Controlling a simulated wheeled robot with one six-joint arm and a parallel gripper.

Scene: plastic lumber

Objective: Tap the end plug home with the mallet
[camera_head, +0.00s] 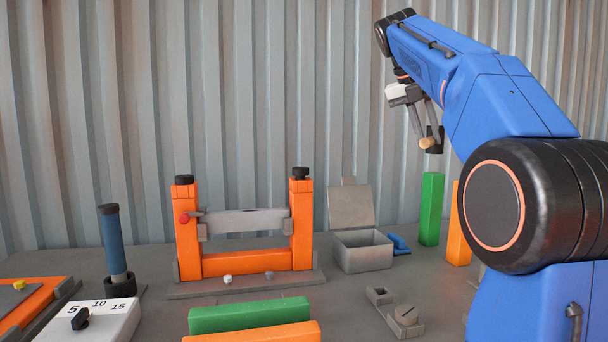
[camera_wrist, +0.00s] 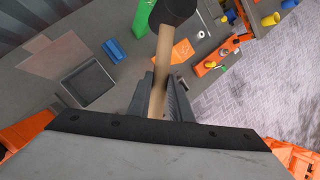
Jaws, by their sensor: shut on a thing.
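My gripper (camera_head: 428,134) is raised high at the upper right in the head view, well above the bench. It is shut on the mallet, whose wooden handle (camera_wrist: 159,78) runs between the fingers in the wrist view. The black mallet head (camera_wrist: 174,11) sticks out beyond the fingertips, partly cut off by the frame. An orange frame (camera_head: 246,263) stands on the bench, left of the gripper. A black plug (camera_head: 183,179) sits on its left post and another black plug (camera_head: 300,173) on its right post, both standing proud. I cannot tell which is the end plug meant.
A grey open box (camera_head: 362,256) stands right of the frame, with a blue piece (camera_head: 399,244) beside it. A green post (camera_head: 431,208) and an orange post (camera_head: 458,228) stand further right. A blue-handled tool (camera_head: 112,240) stands upright at left. Green and orange bars lie in front.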

